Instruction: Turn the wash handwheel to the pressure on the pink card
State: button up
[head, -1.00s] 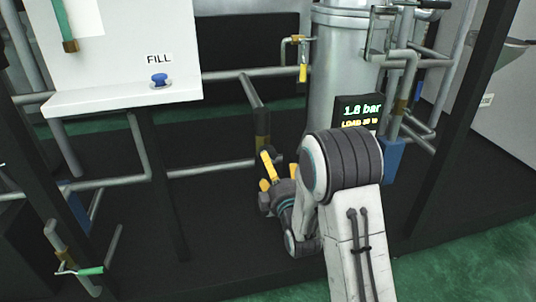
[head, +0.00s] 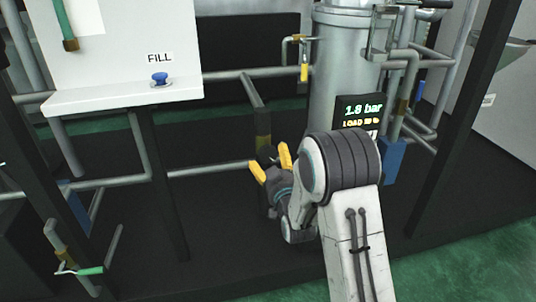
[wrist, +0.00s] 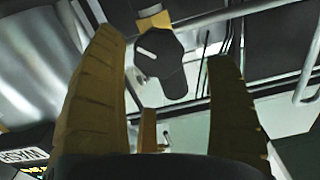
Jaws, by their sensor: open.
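The handwheel, a dark lobed knob with a white mark, shows in the wrist view (wrist: 165,62) on a brass and grey valve. In the head view a dark knob (head: 266,154) shows just behind my gripper (head: 271,163). My gripper is open, its two yellow fingers spread. In the wrist view the knob appears between the fingers, beyond them; I see no contact. A label reading WASH (wrist: 22,160) is at the lower left. The display (head: 359,112) reads about 1.8 bar, with a partly blurred LOAD line. No pink card is visible.
Grey pipes (head: 215,168) run beside and behind the gripper. A steel column (head: 335,60) stands at the right, with a yellow-handled valve (head: 304,72) near it. A white shelf with a blue FILL knob (head: 160,79) is at the left. Dark posts frame the rig.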

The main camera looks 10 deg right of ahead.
aim_at(269, 154)
jog(key=shift+w+b, duration=0.4)
jog(key=shift+w, duration=2)
jog(key=shift+o, duration=0.2)
jog(key=shift+r, duration=0.1)
jog(key=c, duration=1.2)
jog(key=shift+r+m, duration=0.15)
jog(key=shift+m, duration=0.55)
jog(key=shift+w, duration=0.1)
jog(key=o, duration=0.9)
jog(key=shift+r, duration=0.1)
jog(key=shift+c, duration=0.2)
jog(key=shift+o, duration=1.4)
jog(key=shift+f, duration=0.2)
